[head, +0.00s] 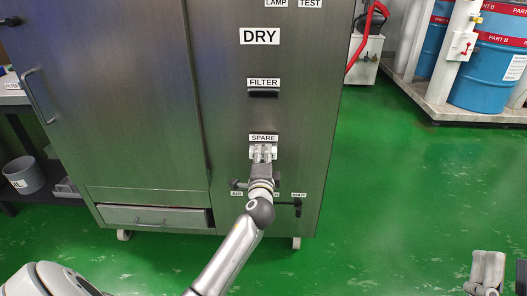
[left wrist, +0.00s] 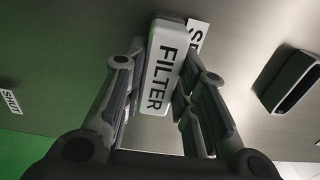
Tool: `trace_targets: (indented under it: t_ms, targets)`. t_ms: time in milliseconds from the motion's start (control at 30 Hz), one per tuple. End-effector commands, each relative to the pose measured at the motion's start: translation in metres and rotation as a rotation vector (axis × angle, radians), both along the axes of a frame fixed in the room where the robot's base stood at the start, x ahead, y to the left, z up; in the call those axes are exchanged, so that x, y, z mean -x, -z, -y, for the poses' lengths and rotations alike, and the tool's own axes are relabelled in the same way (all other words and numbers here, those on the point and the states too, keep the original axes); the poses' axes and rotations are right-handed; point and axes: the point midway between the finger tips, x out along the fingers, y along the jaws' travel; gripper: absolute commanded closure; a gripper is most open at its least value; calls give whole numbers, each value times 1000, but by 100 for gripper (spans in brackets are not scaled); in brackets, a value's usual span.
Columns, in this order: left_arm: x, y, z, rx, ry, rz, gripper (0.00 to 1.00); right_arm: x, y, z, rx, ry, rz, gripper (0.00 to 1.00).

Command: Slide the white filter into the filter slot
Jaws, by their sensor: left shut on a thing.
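The white filter (left wrist: 165,70), with FILTER printed on its face, is between the two fingers of my left gripper (left wrist: 160,95) in the left wrist view. My left gripper (head: 263,155) is shut on it, just below the SPARE label (head: 264,138) on the cabinet front. Whether the filter is partly inside the spare slot or just in front of it is hidden. The filter slot (head: 263,92) is the dark opening under the FILTER label, above my gripper. It looks empty in the left wrist view (left wrist: 292,82). My right gripper (head: 488,271) is partly in view at the lower right, away from the cabinet.
The metal cabinet (head: 150,90) fills the middle. Small handles (head: 298,204) stick out below the spare slot. A drawer (head: 155,217) is at the lower left. Blue drums (head: 490,75) stand on a pallet at the right. The green floor (head: 400,190) is clear.

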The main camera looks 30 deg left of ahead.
Motion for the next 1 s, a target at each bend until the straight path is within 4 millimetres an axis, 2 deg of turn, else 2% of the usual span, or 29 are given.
trace_targets:
  t_ms: [267,1000]
  targets:
    - [2,0,2,1,1,-1,100,-1,1,0,2,0,-9,59]
    - [19,-1,12,1,1,1,100,-14,21,-1,36,7,-135,59]
